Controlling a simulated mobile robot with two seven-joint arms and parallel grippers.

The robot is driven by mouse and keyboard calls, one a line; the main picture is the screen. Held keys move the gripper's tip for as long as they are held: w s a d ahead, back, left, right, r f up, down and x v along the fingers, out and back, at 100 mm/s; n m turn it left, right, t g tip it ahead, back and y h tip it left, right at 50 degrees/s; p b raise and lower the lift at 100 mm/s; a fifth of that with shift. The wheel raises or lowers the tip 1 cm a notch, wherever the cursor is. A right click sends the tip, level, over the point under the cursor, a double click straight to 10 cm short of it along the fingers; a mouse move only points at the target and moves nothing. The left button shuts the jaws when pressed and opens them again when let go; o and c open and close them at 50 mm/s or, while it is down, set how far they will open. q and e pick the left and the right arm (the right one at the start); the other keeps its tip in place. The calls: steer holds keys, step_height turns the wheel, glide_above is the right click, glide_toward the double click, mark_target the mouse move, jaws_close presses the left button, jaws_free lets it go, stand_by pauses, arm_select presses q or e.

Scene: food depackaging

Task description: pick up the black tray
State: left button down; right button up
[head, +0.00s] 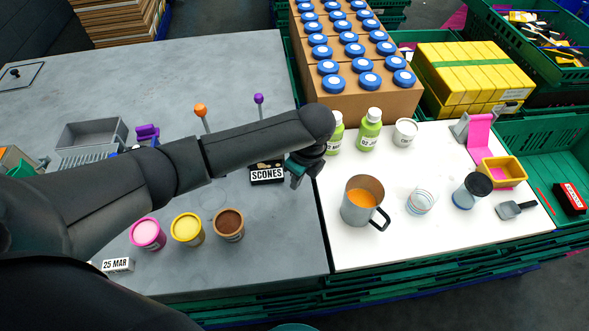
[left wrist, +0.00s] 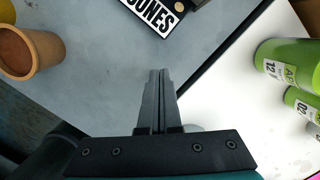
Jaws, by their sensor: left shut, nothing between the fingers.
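A small black item with a white SCONES label (head: 267,173) lies on the grey table near its right edge; it may be the black tray, but my left arm hides part of it. In the left wrist view the SCONES label (left wrist: 150,14) is cut off at the top, with a dark edge beside it. My left gripper (head: 297,181) is just right of this item, above the seam between the grey and white tables. In the left wrist view its fingers (left wrist: 160,75) are together and empty, apart from the label. My right gripper is not in view.
Pink, yellow and brown tubs (head: 229,224) stand in front of my left arm. A grey tray (head: 92,134) lies behind it. On the white table stand green bottles (head: 369,130), a metal mug (head: 357,205) and a glass (head: 420,199).

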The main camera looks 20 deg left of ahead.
mark_target(264, 170)
arm_select(q)
steer(key=a, duration=0.2)
steer(key=w+a, duration=0.1)
steer(key=a, duration=0.1)
steer(key=shift+r, duration=0.1)
steer(key=a, duration=0.1)
steer(key=w+a, duration=0.1)
steer(key=a, duration=0.1)
steer(key=w+a+f, duration=0.1)
steer(key=a, duration=0.1)
steer(key=shift+a, duration=0.15)
steer(key=shift+f, duration=0.3)
steer(key=shift+s+f, duration=0.1)
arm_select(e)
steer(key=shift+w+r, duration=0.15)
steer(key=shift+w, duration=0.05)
